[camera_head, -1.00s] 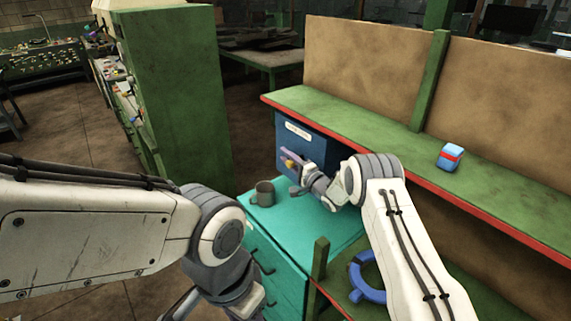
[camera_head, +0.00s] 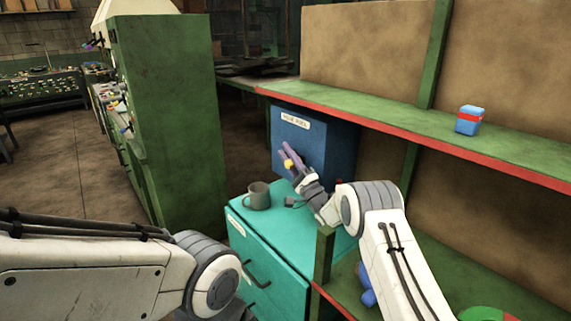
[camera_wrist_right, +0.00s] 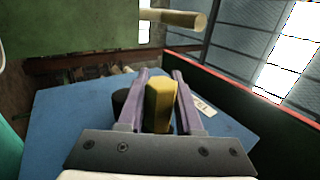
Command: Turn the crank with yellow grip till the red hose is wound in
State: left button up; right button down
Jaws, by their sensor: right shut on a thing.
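A blue box (camera_head: 345,146) with a white label stands on the turquoise cabinet under the green shelf. The crank's yellow grip (camera_head: 289,164) is in front of the box face. My right gripper (camera_head: 291,158), with purple fingers, is shut on the yellow grip. In the right wrist view the yellow grip (camera_wrist_right: 159,104) stands between the two fingers, with a black round part beside it. The fingers and wrist hide the crank arm. I cannot make out the red hose for certain. My left arm comes in from the left; its gripper is out of view.
A grey mug (camera_head: 257,196) stands on the turquoise cabinet (camera_head: 275,238), left of my right gripper. A blue and red box (camera_head: 469,120) sits on the green shelf (camera_head: 400,120) above. A green post (camera_head: 323,262) rises by the cabinet. A tall green cabinet (camera_head: 170,110) stands at the left.

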dwell(0.5)
jog(key=c, duration=0.6)
grip_release()
